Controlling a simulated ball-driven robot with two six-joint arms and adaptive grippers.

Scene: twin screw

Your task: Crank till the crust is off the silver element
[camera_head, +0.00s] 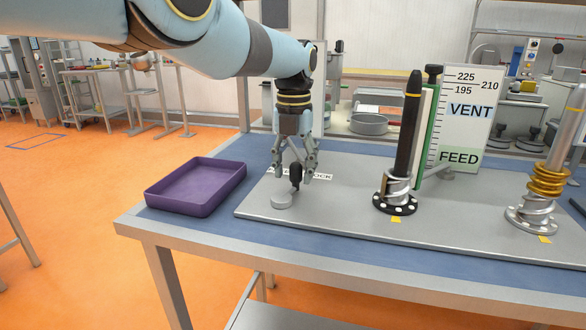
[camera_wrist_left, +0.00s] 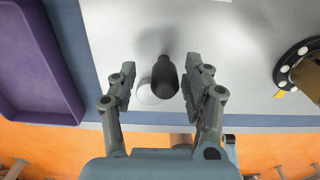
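My left gripper (camera_head: 296,172) is open over the grey plate, its fingers on either side of an upright black handle (camera_head: 295,175). In the left wrist view the handle (camera_wrist_left: 166,82) stands between the fingers (camera_wrist_left: 160,80), with a visible gap at its left; contact on the right cannot be told. A small pale disc (camera_head: 281,201) is beside the handle. At right, a silver shaft (camera_head: 566,138) carries a gold-brown spiral (camera_head: 549,180) above silver flights (camera_head: 531,214). My right gripper is out of view.
A purple tray (camera_head: 155,199) lies at the table's left end, also in the left wrist view (camera_wrist_left: 72,103). A gauge board (camera_head: 468,125) reading VENT and FEED stands behind the dark shaft. The plate (camera_head: 330,215) is clear between handle and dark shaft.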

